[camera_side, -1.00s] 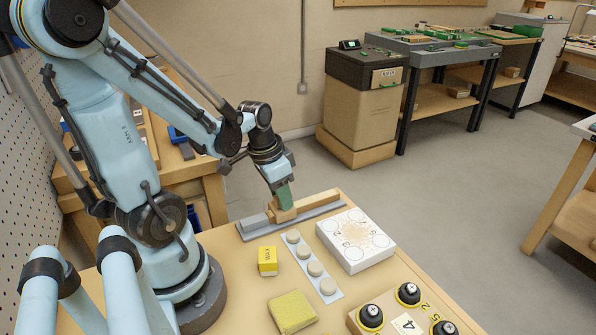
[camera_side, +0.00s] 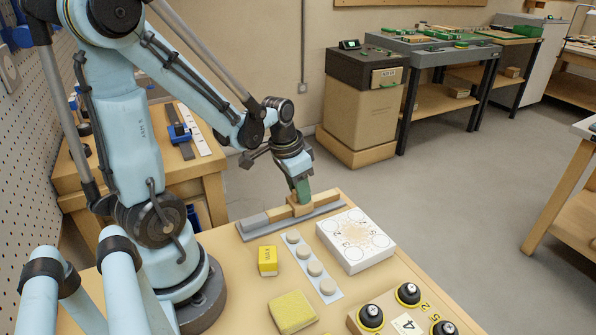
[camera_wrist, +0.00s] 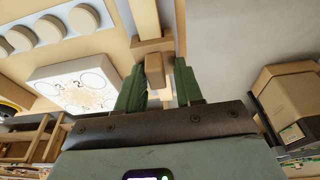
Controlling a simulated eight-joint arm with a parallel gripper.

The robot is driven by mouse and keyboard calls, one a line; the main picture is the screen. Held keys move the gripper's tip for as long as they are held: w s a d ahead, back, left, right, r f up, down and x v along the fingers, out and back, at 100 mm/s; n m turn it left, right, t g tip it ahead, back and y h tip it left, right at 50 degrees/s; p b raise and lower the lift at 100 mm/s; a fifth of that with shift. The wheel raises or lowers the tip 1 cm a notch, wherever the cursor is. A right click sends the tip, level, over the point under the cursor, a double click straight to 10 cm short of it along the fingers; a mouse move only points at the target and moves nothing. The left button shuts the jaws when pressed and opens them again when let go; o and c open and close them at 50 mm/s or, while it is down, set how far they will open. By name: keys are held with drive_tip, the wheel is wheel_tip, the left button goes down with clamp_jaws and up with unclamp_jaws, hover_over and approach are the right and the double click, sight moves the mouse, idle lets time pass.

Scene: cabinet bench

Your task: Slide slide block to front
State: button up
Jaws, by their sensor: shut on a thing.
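The slide block (camera_side: 299,207) is a small tan wooden block on a long rail with a grey base (camera_side: 327,213) at the bench's back edge. It sits around the middle of the rail. My gripper (camera_side: 303,194) comes down from above with its green fingers shut on the block's upright part. In the wrist view the block (camera_wrist: 154,70) shows between the two green fingers. The fingers hide part of its sides.
A grey end piece (camera_side: 254,222) sits at the rail's left end. In front are a yellow box (camera_side: 268,261), a strip of round pads (camera_side: 309,254), a white printed box (camera_side: 356,240), a yellow sponge (camera_side: 292,312) and a knob panel (camera_side: 406,322).

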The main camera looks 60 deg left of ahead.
drive_tip(key=shift+s+d+f, duration=0.15)
drive_tip(key=shift+s+f, duration=0.35)
drive_tip(key=shift+s, duration=0.15)
drive_tip(key=shift+w, duration=1.85)
drive_tip(key=o, duration=0.6)
drive_tip(key=shift+c, duration=0.2)
drive_tip(key=w+v, duration=0.2)
drive_tip(key=v, duration=0.8)
drive_tip(key=shift+w+r, duration=0.15)
drive_tip(key=shift+r, duration=0.55)
drive_tip(key=s+d+t, duration=0.2)
drive_tip(key=d+t, duration=0.2)
drive_tip(key=d, duration=0.7)
drive_tip(key=shift+s+f+t, duration=0.2)
drive_tip(key=shift+s+t, duration=0.1)
drive_tip(key=shift+o, duration=0.4)
drive_tip(key=shift+a, duration=0.15)
